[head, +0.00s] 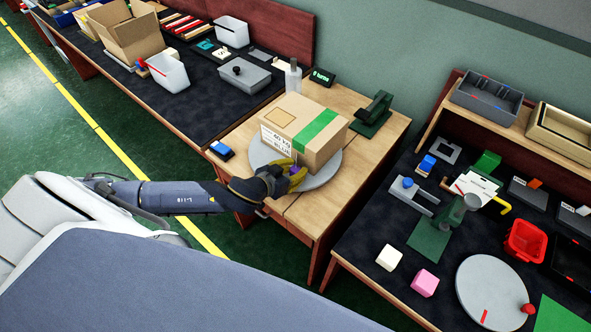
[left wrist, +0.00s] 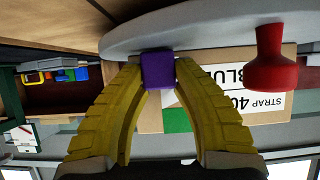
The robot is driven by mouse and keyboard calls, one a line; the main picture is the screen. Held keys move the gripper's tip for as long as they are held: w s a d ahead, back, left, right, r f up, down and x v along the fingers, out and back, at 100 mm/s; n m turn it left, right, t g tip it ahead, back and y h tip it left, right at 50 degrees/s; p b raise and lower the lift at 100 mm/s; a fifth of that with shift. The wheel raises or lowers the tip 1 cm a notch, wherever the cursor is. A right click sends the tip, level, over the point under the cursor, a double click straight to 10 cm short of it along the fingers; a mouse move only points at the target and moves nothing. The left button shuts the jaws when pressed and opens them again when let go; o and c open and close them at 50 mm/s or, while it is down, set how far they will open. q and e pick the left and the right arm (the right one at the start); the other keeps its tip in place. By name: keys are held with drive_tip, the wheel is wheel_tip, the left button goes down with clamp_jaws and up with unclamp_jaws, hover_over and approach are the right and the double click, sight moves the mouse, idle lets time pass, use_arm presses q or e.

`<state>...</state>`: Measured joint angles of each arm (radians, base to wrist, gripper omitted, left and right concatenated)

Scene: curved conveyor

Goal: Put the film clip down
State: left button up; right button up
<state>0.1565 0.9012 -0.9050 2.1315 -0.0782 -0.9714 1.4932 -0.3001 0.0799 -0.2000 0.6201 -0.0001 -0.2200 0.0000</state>
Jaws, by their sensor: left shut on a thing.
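My left gripper (head: 290,176) reaches in from the left, at the near edge of the round grey turntable (head: 323,178) and in front of the cardboard box. In the left wrist view, my yellow fingers (left wrist: 158,78) are shut on a small purple block (left wrist: 158,68), apparently the film clip. The picture there is upside down, and the clip is close to the turntable (left wrist: 210,24); whether it touches is unclear. In the head view the gripper mostly hides the clip. My right gripper is not in view.
The cardboard box (head: 312,125) with green tape stands on the turntable. A red knob (left wrist: 274,62) is beside the clip. A blue-topped device (head: 222,150) lies on the table's left corner. A green tape dispenser (head: 374,112) stands behind right. Bare wood (head: 345,188) shows at front right.

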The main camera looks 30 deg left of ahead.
use_arm(q)
drive_tip(key=shift+f, duration=0.1)
drive_tip(key=o, duration=1.1)
drive_tip(key=shift+c, duration=0.2)
drive_tip(key=shift+r, duration=0.2)
drive_tip(key=shift+s, duration=0.35)
drive_tip(key=v, duration=1.1)
drive_tip(key=shift+r, duration=0.15)
drive_tip(key=shift+s+a, duration=0.1)
